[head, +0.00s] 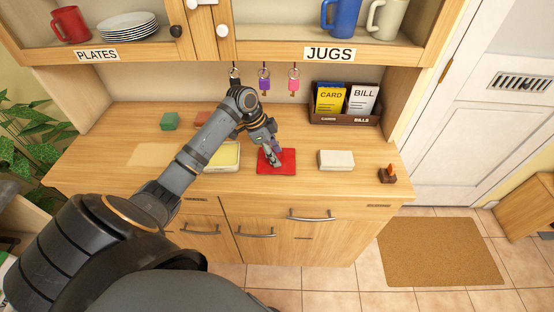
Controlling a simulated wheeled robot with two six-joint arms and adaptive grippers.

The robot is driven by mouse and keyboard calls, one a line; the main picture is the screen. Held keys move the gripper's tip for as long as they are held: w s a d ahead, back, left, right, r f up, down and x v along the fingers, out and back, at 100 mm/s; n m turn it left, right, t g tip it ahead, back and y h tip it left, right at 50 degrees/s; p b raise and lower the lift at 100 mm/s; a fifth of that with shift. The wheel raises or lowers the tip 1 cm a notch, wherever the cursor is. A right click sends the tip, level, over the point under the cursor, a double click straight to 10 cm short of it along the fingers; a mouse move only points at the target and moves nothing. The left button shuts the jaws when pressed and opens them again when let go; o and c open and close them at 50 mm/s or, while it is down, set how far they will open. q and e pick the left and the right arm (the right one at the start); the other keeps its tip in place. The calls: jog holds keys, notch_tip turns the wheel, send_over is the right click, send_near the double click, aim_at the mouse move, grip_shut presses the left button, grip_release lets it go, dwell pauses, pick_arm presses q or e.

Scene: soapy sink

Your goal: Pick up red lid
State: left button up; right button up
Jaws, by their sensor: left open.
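A flat red lid (289,168) lies on the wooden worktop near its front edge, right of the middle. My right gripper does not show.
A yellow-topped tray (225,157) is left of the lid and a cream box (336,160) right of it. A green block (169,121) stands at back left. A card-and-bill holder (345,118) stands at back right. Keys (264,80) hang behind my arm.

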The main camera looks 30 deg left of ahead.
pick_arm(q)
jog(key=shift+s+r, duration=0.1)
jog(key=c, duration=0.4)
grip_shut()
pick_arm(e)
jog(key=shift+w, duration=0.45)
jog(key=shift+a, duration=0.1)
